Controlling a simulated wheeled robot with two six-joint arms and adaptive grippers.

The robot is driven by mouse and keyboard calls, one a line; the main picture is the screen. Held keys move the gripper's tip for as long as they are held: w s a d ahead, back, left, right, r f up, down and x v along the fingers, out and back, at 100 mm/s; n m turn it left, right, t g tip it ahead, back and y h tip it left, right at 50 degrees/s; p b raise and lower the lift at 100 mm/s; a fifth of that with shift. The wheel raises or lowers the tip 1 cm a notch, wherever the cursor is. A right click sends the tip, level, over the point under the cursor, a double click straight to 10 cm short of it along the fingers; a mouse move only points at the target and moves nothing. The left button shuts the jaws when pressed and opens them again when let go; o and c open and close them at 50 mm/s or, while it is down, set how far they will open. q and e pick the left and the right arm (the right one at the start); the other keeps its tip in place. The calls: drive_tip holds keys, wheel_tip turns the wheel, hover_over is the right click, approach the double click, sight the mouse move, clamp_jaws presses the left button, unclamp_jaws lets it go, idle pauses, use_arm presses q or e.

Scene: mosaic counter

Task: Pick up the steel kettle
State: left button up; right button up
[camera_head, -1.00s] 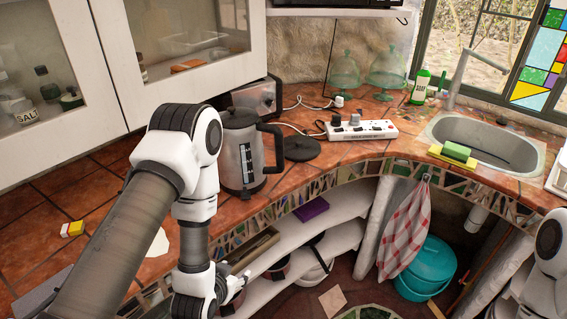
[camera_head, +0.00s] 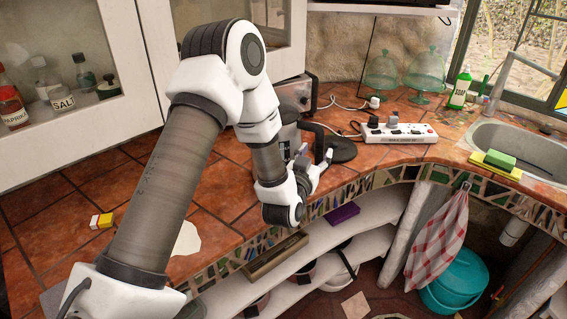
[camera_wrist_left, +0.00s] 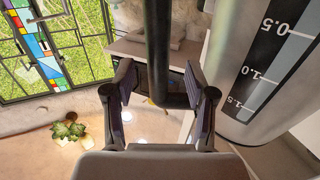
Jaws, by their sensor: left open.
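The steel kettle (camera_wrist_left: 262,75) fills the right side of the left wrist view, with a dark level scale marked 0.5 to 1.5. Its black handle (camera_wrist_left: 158,50) runs down between the two fingers of my open left gripper (camera_wrist_left: 160,98), with gaps on both sides. In the head view my left arm hides most of the kettle; part of the black handle (camera_head: 316,128) shows beside my left gripper (camera_head: 314,161). My right gripper is in neither view.
A black round base (camera_head: 341,150) and a white power strip (camera_head: 398,133) with cables lie just right of the kettle. Glass domes (camera_head: 424,68) stand behind. The sink (camera_head: 525,145) is farther right. The counter's curved front edge drops to open shelves (camera_head: 355,245).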

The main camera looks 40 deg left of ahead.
sight(318, 149)
use_arm(q)
drive_tip(key=x, duration=0.2)
drive_tip(key=shift+w+r+p, duration=0.2)
drive_tip(key=shift+w+p, duration=0.1)
drive_tip(key=shift+w, duration=0.1)
drive_tip(key=shift+w+f, duration=0.1)
drive_tip(key=shift+w, duration=0.1)
clamp_jaws()
drive_tip(key=shift+a, duration=0.1)
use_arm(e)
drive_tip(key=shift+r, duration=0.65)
